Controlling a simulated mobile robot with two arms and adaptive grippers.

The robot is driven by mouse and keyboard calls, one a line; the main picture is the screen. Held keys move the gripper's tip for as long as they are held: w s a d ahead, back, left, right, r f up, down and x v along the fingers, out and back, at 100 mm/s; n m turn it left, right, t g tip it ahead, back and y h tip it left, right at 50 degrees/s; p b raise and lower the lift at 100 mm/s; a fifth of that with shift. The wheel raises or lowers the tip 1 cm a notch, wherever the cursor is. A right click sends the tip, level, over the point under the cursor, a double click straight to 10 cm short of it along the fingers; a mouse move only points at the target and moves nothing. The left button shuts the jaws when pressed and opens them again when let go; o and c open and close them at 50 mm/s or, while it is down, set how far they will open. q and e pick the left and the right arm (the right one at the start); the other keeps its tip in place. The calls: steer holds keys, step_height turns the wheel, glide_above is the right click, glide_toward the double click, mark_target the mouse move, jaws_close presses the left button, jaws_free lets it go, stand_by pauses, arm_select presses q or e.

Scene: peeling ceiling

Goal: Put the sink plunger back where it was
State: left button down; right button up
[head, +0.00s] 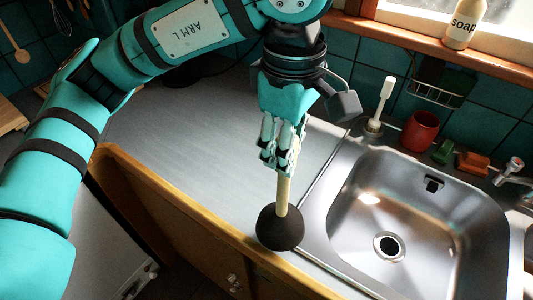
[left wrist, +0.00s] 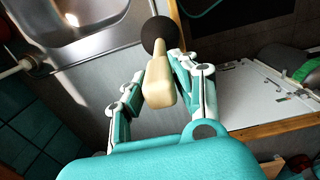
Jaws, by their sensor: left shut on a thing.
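The sink plunger has a black rubber cup (head: 281,228) and a pale wooden handle (head: 283,192). It stands about upright at the front edge of the grey counter (head: 180,140), just left of the steel sink (head: 420,200). My left gripper (head: 283,165) is above the cup with its fingers around the top of the handle. In the left wrist view the handle (left wrist: 158,85) lies between the fingers, and the cup (left wrist: 158,36) shows beyond it. I cannot tell whether the cup touches the counter. My right gripper is not in view.
A white brush (head: 385,95), a red cup (head: 420,130), a green item (head: 444,151) and an orange sponge (head: 473,163) stand behind the sink. A soap bottle (head: 464,25) is on the window sill. The counter left of the plunger is clear.

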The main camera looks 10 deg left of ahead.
arm_select(q)
steer(key=w+a+f+p, duration=0.2)
steer(key=w+a+p, duration=0.1)
steer(key=w, duration=0.3)
steer(key=w+a+f+p, duration=0.3)
steer(key=w+p, duration=0.1)
steer(key=w, duration=0.3)
steer(key=shift+w+a, duration=0.2)
steer(key=shift+a, duration=0.15)
steer(key=c, duration=1)
jaws_free()
steer(key=shift+c, duration=0.2)
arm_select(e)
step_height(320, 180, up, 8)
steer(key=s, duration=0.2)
arm_select(q)
steer(key=shift+p, duration=0.3)
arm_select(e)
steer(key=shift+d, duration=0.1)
